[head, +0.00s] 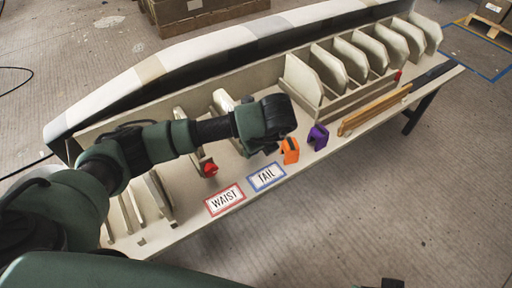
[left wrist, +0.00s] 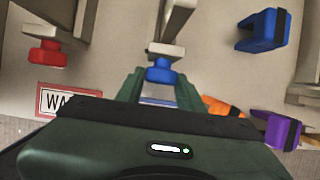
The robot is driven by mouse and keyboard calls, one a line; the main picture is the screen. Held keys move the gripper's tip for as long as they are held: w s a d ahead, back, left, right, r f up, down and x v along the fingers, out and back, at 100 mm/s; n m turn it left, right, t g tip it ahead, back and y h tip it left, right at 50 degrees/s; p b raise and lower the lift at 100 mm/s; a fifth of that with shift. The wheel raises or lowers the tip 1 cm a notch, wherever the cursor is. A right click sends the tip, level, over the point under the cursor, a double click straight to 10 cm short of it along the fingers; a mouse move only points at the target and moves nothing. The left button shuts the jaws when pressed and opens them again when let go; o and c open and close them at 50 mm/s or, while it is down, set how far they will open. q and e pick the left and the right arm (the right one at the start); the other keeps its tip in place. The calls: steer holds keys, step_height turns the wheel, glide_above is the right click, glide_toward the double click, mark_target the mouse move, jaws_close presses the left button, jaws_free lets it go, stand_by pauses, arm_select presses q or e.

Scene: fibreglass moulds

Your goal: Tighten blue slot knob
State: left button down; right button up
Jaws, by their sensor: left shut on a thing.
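The blue slot knob (left wrist: 160,72) sits at the end of a pale slotted rib (left wrist: 172,28), in the upper middle of the left wrist view. My left gripper (left wrist: 158,88) has one green finger on each side of the knob and is shut on it. In the head view my left gripper (head: 268,148) points down at the bench near the TAIL card, and its body hides the blue knob. A dark piece at the bottom edge of the head view may be part of my right gripper (head: 392,284); its jaws do not show.
A red knob (head: 209,169) is on the rib to the left. WAIST (head: 225,199) and TAIL (head: 267,176) cards lie along the bench's front. Orange (head: 290,150) and purple (head: 318,137) clamps stand right of my gripper. A blue clamp (left wrist: 262,30) shows behind it.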

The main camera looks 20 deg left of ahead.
arm_select(q)
steer(key=g, duration=0.1)
steer(key=g+y, duration=0.2)
steer(key=shift+w+d+m+p, duration=0.25)
steer(key=shift+m+p, duration=0.1)
steer(key=shift+m, duration=0.05)
steer(key=shift+g+y+p, duration=0.3)
steer(key=shift+g+y, duration=0.4)
steer(key=shift+y, duration=0.1)
steer(key=shift+f, duration=0.1)
steer(key=c, duration=0.9)
jaws_free()
